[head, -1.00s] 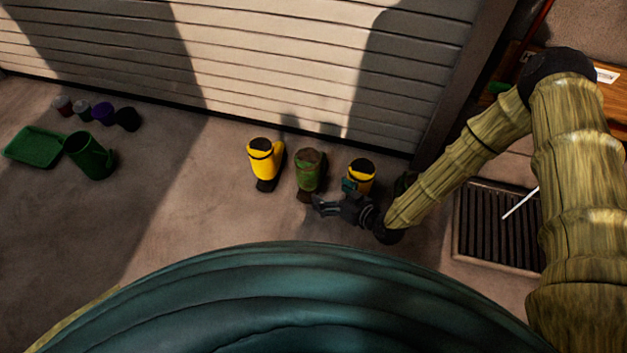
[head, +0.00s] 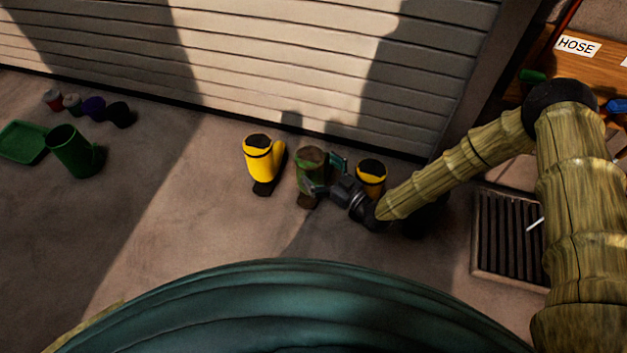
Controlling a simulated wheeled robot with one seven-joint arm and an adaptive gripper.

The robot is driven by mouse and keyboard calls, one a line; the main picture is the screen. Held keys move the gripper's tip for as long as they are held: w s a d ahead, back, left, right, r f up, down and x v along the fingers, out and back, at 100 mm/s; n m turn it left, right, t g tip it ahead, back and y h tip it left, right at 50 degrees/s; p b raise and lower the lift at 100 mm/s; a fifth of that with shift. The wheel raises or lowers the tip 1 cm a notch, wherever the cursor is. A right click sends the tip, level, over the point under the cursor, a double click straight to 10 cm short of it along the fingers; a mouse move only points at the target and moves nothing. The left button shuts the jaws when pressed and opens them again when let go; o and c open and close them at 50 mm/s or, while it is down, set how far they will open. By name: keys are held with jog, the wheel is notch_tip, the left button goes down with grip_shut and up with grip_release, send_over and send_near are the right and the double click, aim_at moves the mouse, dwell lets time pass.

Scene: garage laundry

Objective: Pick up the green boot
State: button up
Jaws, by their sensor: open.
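The green boot (head: 309,162) stands upright on the floor near the garage door, with a brownish top opening and a brown toe. A yellow boot (head: 258,160) stands to its left and another yellow boot (head: 371,172) to its right. My gripper (head: 327,176) is open and reaches in from the right. One finger overlaps the green boot's lower front, and the other shows at its upper right side. I cannot tell whether the fingers touch it. My gripper hides part of the boot's right side and part of the right yellow boot.
The garage door (head: 300,60) is close behind the boots. A floor grate (head: 508,235) and a wooden bench (head: 590,75) are at right.

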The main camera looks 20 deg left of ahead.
aim_at(307, 160)
jog(key=shift+w+a+f+b, duration=0.35)
jog(key=shift+w+a+b, duration=0.25)
jog(key=shift+a+b, duration=0.25)
jog(key=b+x, duration=0.2)
jog(key=x, duration=0.1)
jog(key=shift+f, duration=0.1)
jog(key=shift+w+a, duration=0.2)
jog(key=shift+c, duration=0.2)
jog(key=c, duration=2)
